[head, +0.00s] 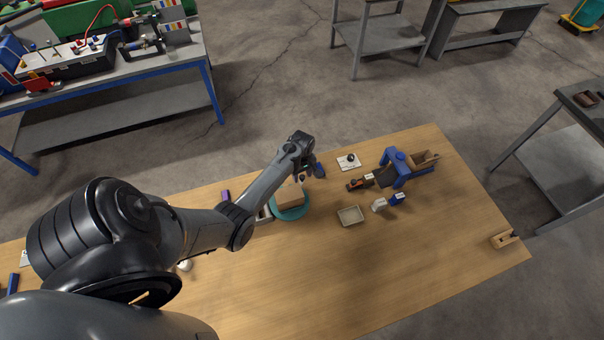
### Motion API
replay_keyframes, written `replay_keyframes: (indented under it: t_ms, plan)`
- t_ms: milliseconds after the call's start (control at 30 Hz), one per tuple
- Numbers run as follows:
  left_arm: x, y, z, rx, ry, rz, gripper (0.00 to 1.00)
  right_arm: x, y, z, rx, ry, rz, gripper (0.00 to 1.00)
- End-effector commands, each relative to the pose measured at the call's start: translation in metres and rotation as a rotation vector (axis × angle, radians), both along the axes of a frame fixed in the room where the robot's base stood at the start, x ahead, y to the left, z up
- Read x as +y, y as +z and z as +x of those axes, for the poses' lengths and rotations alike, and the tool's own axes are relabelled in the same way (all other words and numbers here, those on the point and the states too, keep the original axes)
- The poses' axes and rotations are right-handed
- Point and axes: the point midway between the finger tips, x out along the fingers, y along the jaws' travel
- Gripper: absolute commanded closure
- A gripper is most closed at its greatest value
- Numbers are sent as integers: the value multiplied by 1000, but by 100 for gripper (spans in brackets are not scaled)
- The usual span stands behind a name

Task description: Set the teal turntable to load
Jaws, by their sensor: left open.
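The teal turntable (293,213) lies on the wooden table, left of the table's middle, with a brown box-like block (288,197) on it. My left arm passes over its left and far side and hides part of it. My left gripper (312,173) is open at the far right edge of the turntable, pointing down. I cannot tell whether it touches anything. The turntable's markings and its current setting are too small or hidden to read. My right gripper is out of view.
A beige tray (351,215) stands right of the turntable. A white plate with a black knob (349,161) lies beyond it. A blue device (398,166) and small white and blue parts stand farther right. The wooden table's (430,255) near right area is clear.

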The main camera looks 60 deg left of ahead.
Motion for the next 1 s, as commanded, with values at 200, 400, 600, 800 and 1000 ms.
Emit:
replay_keyframes:
  t_ms: [200,400,600,800,1000]
  plan:
    - [0,0,0,0,0,0,65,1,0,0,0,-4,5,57]
    - [0,0,0,0,0,0,96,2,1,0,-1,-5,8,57]
    - [0,0,0,0,0,0,100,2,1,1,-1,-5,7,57]
    - [-1,0,1,1,2,-1,100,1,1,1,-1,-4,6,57]
    - [-6,1,8,-1,15,-1,100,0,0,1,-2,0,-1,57]
